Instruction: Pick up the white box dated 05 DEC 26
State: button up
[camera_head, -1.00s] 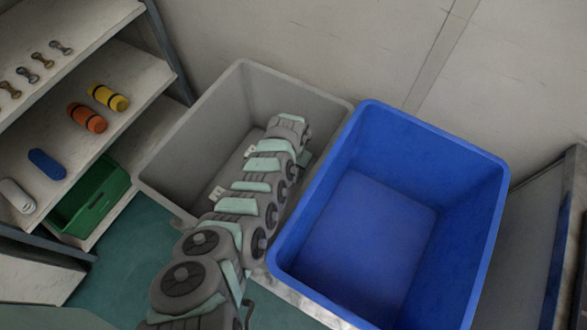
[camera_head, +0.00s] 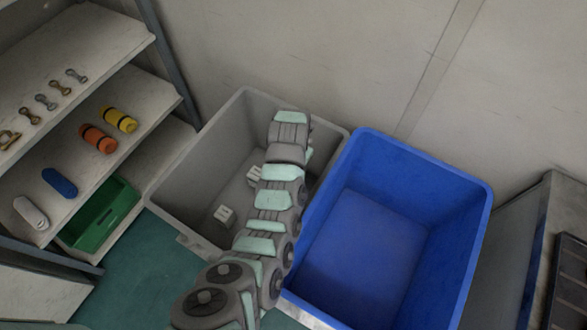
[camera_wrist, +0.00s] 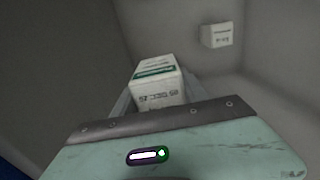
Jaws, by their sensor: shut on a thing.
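A white box (camera_wrist: 158,82) with a green stripe and printed date is in my gripper (camera_wrist: 157,98), seen in the wrist view. The date is upside down and too blurred to read surely. The fingers are shut on the box's sides. Another white box with dark print (camera_wrist: 216,36) stands apart, beyond and to the right. In the head view, two white boxes (camera_head: 224,215) (camera_head: 254,175) lie in the grey bin (camera_head: 172,180). My arm reaches over the bin there and hides my gripper and the held box.
An empty blue bin (camera_head: 478,235) stands right of the grey bin. Shelves (camera_head: 75,165) at left hold an orange cylinder (camera_head: 98,138), a yellow cylinder (camera_head: 120,119), a blue item (camera_head: 60,183) and a green crate (camera_head: 103,228). A wall stands close behind the bins.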

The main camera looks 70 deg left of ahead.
jog(key=s+r+p, duration=0.2)
jog(key=r+p, duration=0.3)
jog(key=r, duration=0.1)
jog(key=s+r+p, duration=0.2)
jog(key=r+p, duration=0.3)
jog(key=r, duration=0.2)
jog(key=shift+s, duration=0.35)
jog(key=shift+r, duration=0.1)
jog(key=s+r+p, duration=0.3)
jog(key=r+p, duration=0.4)
jog(key=p, duration=0.1)
jog(key=shift+a+p, duration=0.15)
jog(key=shift+p, duration=0.15)
